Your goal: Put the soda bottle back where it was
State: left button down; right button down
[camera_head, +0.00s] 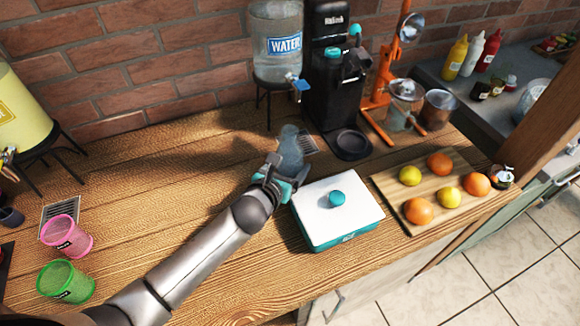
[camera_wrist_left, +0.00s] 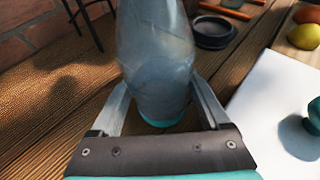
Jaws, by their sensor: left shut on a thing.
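A translucent grey-blue soda bottle (camera_head: 291,148) with a teal base is near the middle of the wooden table. My left gripper (camera_head: 283,174) is shut on it, coming in from the front left. In the left wrist view the bottle (camera_wrist_left: 155,50) fills the space between the two fingers (camera_wrist_left: 160,98). It looks roughly upright; I cannot tell whether its base touches the table. My right gripper is in neither view.
A white-topped teal box (camera_head: 325,215) with a round teal knob stands right of the gripper. A water dispenser (camera_head: 277,45) and black drink machine (camera_head: 335,75) stand behind. A fruit board (camera_head: 385,190) is at right. Pink (camera_head: 67,236) and green (camera_head: 66,281) cups are at left. Table left of the bottle is clear.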

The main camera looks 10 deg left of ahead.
pick_arm(q)
jog(key=shift+r, duration=0.1)
grip_release()
jog(key=shift+f, duration=0.25)
jog(key=shift+r, duration=0.3)
jog(key=p+v, duration=0.2)
jog(key=v, duration=1)
